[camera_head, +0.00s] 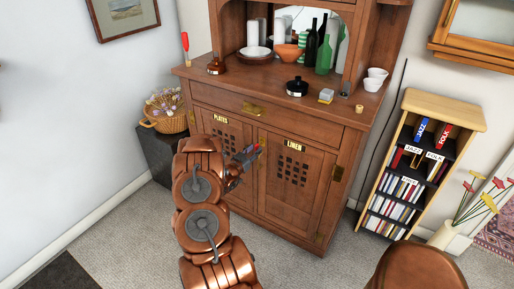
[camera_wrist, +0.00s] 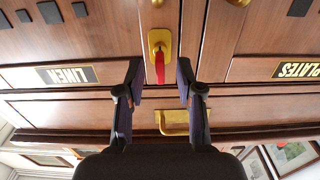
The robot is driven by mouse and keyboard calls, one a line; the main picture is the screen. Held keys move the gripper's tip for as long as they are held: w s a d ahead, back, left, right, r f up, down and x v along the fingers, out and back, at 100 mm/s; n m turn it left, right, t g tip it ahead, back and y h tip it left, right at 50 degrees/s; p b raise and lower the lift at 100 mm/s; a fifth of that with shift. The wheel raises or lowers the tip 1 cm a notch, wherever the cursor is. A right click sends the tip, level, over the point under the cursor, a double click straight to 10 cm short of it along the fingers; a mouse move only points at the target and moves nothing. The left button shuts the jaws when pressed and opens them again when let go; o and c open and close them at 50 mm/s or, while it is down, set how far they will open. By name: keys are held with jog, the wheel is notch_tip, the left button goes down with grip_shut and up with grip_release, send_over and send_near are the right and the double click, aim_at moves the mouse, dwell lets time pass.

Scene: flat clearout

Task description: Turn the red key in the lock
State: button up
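The red key (camera_wrist: 160,68) sits in a brass lock plate (camera_wrist: 154,37) on the cabinet front, between the LINEN and PLATES doors. In the wrist view, which looks upside down, its red handle runs from the plate towards the picture's bottom. My gripper (camera_wrist: 160,77) is open, with one dark finger on each side of the key and a gap on both sides. In the head view my gripper (camera_head: 246,158) is at the cabinet (camera_head: 330,131) between the doors. A small bit of red shows by its tips; the lock is mostly hidden there.
A brass drawer handle (camera_wrist: 173,122) is close to my fingers. Bottles (camera_head: 324,55), bowls and a brown flask stand on the cabinet top. A basket (camera_head: 167,112) stands left, a bookshelf (camera_head: 409,165) right. A brown round seat (camera_head: 418,268) is at the front right.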

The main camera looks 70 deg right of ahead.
jog(key=v, duration=1)
jog(key=shift+a, duration=0.4)
